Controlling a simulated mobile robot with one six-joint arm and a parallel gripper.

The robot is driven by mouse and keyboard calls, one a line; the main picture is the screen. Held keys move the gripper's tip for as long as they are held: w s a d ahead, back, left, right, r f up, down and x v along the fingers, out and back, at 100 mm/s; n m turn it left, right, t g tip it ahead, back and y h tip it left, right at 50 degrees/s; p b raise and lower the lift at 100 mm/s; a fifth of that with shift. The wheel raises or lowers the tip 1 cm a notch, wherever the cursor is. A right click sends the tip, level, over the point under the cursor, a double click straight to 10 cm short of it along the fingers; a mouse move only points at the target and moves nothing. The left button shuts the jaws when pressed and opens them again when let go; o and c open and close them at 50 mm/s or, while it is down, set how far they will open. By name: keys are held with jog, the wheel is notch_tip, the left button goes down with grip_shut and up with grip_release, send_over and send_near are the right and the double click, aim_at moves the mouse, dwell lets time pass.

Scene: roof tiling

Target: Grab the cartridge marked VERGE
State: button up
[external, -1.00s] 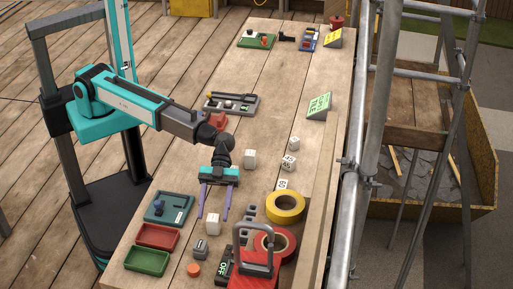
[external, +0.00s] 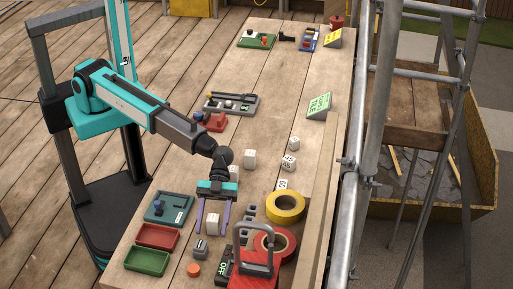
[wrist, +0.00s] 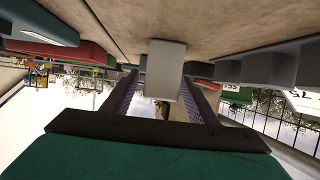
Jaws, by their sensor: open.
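My gripper (external: 212,230) is open and low over the bench, its two purple fingers pointing toward the near end. A white block-shaped cartridge (external: 212,223) stands between the fingers, which do not look closed on it. In the wrist view the same pale block (wrist: 165,68) sits between the fingers (wrist: 163,105), with a plain face toward me. No word VERGE can be read on it. Other white blocks stand farther up the bench: one plain (external: 249,159), one with dark marks (external: 289,162), one lying low with a mark (external: 282,184) and one behind (external: 294,143).
Near the gripper are a teal tray (external: 168,207), red tray (external: 157,237), green tray (external: 147,261), a small grey item (external: 200,249), an orange cap (external: 194,270), yellow tape (external: 286,219) and a red padlock-like object (external: 253,270). Scaffolding (external: 360,180) borders the right side.

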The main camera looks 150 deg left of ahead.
jog(key=shift+w+d+f, duration=0.3)
jog(key=shift+w+d, duration=0.15)
jog(key=shift+w, duration=0.05)
jog(key=c, duration=1.2)
